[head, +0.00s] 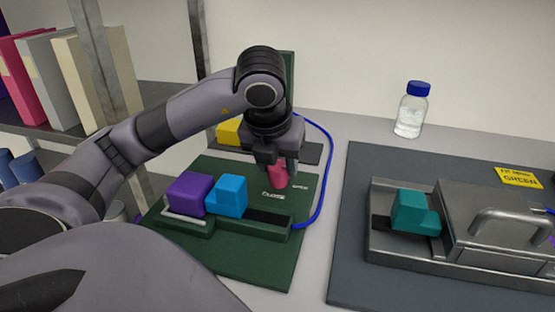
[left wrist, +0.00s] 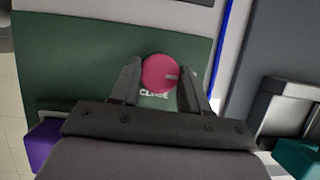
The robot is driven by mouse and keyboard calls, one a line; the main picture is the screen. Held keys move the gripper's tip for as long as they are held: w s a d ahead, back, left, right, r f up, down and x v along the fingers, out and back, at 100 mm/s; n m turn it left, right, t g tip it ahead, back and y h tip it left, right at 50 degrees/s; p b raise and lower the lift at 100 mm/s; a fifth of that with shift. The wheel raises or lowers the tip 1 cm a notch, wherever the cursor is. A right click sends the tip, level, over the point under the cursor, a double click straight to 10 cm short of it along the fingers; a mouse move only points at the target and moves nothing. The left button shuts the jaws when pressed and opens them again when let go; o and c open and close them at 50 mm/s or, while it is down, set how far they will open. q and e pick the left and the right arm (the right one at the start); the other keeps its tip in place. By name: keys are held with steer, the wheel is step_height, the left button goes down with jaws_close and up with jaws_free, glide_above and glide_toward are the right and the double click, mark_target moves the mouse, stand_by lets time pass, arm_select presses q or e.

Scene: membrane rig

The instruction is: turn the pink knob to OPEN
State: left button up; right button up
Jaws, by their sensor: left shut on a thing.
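The pink knob (head: 278,177) stands on the dark green board (head: 255,272). My left gripper (head: 277,160) comes down over it from above and is shut on it. In the left wrist view the round knob (left wrist: 160,72) sits between the two fingers of my left gripper (left wrist: 159,68). A pale mark on the knob's face points to the right in that view. The word CLOSE (head: 273,196) is printed on the board just in front of the knob. A second small label (head: 300,187), probably OPEN, is to its right. My right gripper is not in view.
A purple block (head: 190,193) and a blue block (head: 227,195) sit in a green holder before the knob. A yellow block (head: 228,132) is behind. A blue tube (head: 325,190) curves along the right. A metal rig with a teal block (head: 411,212) and a bottle (head: 411,112) stand farther right.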

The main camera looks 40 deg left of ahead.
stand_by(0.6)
arm_select(q)
steer(key=o, duration=1.1)
steer(key=shift+c, duration=0.2)
steer(key=shift+r, duration=0.1)
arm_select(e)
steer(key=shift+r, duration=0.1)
arm_select(q)
steer(key=p+v, duration=0.3)
steer(key=v, duration=0.4)
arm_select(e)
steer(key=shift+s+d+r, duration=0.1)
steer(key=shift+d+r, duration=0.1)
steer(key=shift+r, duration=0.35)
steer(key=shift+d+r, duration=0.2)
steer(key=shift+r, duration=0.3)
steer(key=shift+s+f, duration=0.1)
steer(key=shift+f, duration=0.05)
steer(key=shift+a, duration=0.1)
